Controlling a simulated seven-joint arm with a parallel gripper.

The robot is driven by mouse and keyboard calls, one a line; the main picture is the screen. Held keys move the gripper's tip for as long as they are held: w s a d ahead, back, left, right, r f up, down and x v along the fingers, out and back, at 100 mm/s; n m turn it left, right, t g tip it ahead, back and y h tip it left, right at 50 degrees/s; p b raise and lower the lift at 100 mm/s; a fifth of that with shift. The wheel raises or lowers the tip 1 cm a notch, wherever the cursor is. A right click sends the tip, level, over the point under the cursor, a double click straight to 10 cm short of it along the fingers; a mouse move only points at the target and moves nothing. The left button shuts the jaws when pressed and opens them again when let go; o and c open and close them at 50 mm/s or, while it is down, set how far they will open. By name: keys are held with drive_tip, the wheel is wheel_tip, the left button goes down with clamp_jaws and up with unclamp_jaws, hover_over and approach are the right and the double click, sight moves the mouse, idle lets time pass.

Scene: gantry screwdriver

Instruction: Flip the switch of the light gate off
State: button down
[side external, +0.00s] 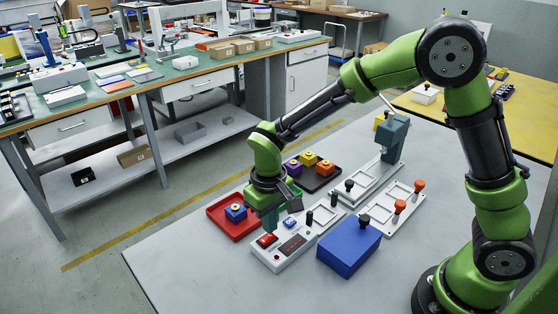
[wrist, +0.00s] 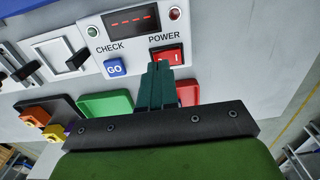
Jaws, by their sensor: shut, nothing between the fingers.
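The light gate (side external: 300,250) is a pale grey panel unit on the table. In the wrist view its face (wrist: 125,45) has a display with lit red dashes (wrist: 132,20) and a blue GO button (wrist: 114,68) under CHECK. Its red rocker switch (wrist: 174,54) sits under POWER; a white mark shows on it, and which side is pressed is unclear. The switch also shows in the side view (side external: 266,240). My gripper (wrist: 159,66) is shut and empty, its teal fingertips over the switch's lower left part. Whether they touch it I cannot tell. In the side view my gripper (side external: 270,222) is above the switch.
A red tray (side external: 218,222) with a blue block (side external: 235,211) lies left of the gate. A dark tray (side external: 322,183) with several coloured blocks is behind. A blue box (side external: 348,250) stands right of the gate. The screwdriver stand (side external: 392,138) is farther back. The front left table is clear.

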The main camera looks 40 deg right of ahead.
drive_tip(key=shift+f, duration=0.95)
idle(0.6)
drive_tip(key=shift+r, duration=3.55)
drive_tip(key=shift+f, duration=0.15)
drive_tip(key=s+d+r+m+t+y, duration=0.2)
drive_tip(key=s+d+r+m+t, duration=0.2)
drive_tip(key=s+d+r+t, duration=0.3)
drive_tip(key=shift+s+d+r, duration=2)
drive_tip(key=shift+s+r, duration=1.25)
drive_tip(key=shift+s, duration=0.55)
